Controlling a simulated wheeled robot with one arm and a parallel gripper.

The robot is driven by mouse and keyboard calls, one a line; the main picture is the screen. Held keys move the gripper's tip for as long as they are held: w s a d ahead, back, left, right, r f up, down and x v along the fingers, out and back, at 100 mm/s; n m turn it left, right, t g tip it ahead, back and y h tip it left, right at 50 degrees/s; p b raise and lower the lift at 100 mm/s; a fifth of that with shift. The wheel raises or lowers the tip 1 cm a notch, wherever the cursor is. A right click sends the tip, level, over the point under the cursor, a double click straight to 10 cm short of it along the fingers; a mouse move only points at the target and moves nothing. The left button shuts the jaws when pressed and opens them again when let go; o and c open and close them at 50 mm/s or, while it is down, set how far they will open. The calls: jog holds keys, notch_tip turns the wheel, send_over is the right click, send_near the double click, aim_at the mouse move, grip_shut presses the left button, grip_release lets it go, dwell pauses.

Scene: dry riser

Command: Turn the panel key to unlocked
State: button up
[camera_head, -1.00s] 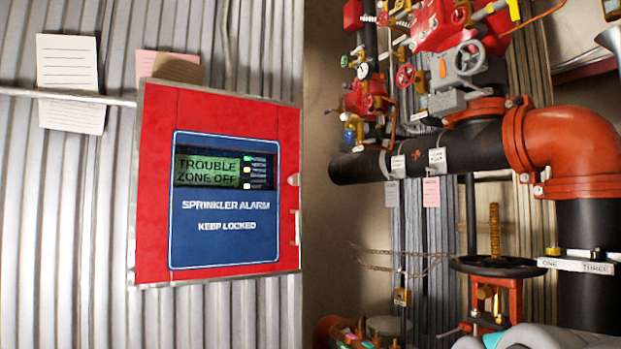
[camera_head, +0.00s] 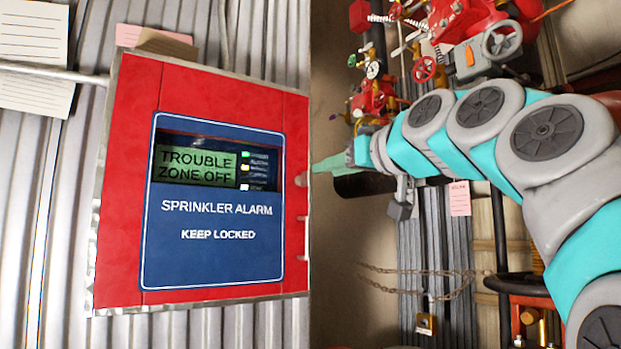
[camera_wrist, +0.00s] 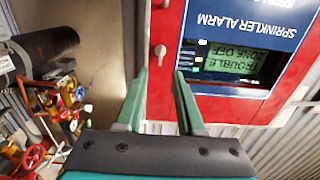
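The red sprinkler alarm panel (camera_head: 124,205) hangs on the corrugated wall. Its blue plate reads "KEEP LOCKED" and its display reads "TROUBLE ZONE OFF". A small pale key-like piece (camera_head: 301,180) sits on the panel's right edge. In the wrist view, which is upside down, this piece (camera_wrist: 159,52) lies beyond and between my fingertips. My gripper (camera_wrist: 158,84) is open and empty, with its green fingers apart. In the head view my gripper (camera_head: 329,163) reaches in from the right, close to the panel edge. I cannot tell whether a finger touches anything.
Another pale fitting (camera_head: 304,238) is lower on the panel edge. Red valves (camera_head: 465,18) and dark pipework stand behind my arm. A chain with a padlock (camera_head: 426,323) hangs below. Paper notes (camera_head: 33,40) are at the upper left. Open space lies below my gripper.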

aim_at(310, 174)
jog(key=p+x, duration=0.1)
jog(key=x, duration=0.6)
jog(key=shift+w+a+r, duration=0.1)
jog(key=shift+w+a, duration=0.1)
jog(key=shift+w, duration=0.1)
jog(key=shift+c, duration=0.3)
grip_shut()
